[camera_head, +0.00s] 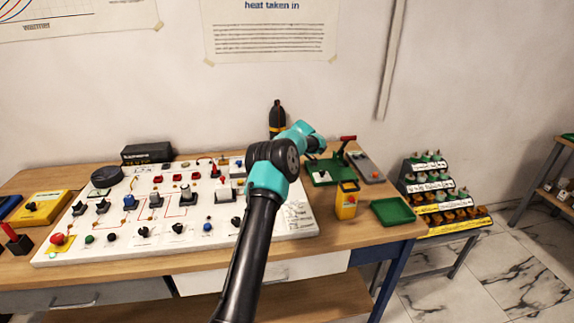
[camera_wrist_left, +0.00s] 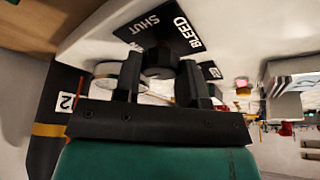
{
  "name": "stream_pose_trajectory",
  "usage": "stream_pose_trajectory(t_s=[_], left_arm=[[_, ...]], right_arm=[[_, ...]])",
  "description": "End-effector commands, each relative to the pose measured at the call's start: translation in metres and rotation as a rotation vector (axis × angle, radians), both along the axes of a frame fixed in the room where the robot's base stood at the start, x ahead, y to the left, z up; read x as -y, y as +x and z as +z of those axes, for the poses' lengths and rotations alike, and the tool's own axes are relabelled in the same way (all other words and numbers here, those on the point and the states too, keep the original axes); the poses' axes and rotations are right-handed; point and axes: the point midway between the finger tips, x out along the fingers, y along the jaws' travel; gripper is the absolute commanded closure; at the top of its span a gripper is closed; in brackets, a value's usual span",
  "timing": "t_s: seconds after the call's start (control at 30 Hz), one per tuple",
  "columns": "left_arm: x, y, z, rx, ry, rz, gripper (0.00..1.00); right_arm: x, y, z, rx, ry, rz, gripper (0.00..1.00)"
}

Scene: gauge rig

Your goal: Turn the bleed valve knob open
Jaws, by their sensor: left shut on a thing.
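The dark bleed valve knob (camera_wrist_left: 158,58) shows in the left wrist view, between the two black fingers of my left gripper (camera_wrist_left: 159,72). The fingers are shut on it from both sides. A black plate (camera_wrist_left: 150,24) beside it reads BLEED and SHUT. The knob's pointer and turn angle are hidden by the fingers. In the head view, a black and teal arm crosses the right part of the white panel (camera_head: 110,247) and hides the knob and gripper. My right gripper is not in view.
A black bottle with a yellow band (camera_head: 277,117) stands behind the arm; it also shows close by in the left wrist view (camera_wrist_left: 45,140). Switches and knobs cover the panel. A yellow meter (camera_head: 346,205) and green tray (camera_head: 393,212) are at right.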

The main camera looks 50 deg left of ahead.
Motion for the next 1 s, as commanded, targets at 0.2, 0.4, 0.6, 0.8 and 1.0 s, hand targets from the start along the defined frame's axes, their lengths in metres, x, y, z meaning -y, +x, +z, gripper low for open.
stream_pose_trajectory(t_s=[0.2,0.4,0.6,0.8,1.0], left_arm=[[0.0002,0.0001,-0.0002,0.000,-0.001,0.017,0.86],[0.0002,0.0001,-0.0002,0.000,-0.001,0.017,0.86],[0.0001,0.0000,-0.0002,0.000,-0.001,0.016,0.48],[0.0001,0.0000,-0.0001,0.000,-0.001,0.015,0.37],[0.0004,0.0002,0.0010,0.000,-0.001,0.015,0.37]], right_arm=[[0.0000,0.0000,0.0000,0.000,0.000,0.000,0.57],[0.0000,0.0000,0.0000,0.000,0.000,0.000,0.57],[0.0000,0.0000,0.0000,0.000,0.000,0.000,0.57],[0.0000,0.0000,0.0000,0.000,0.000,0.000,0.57],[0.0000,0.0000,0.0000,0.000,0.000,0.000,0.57]])
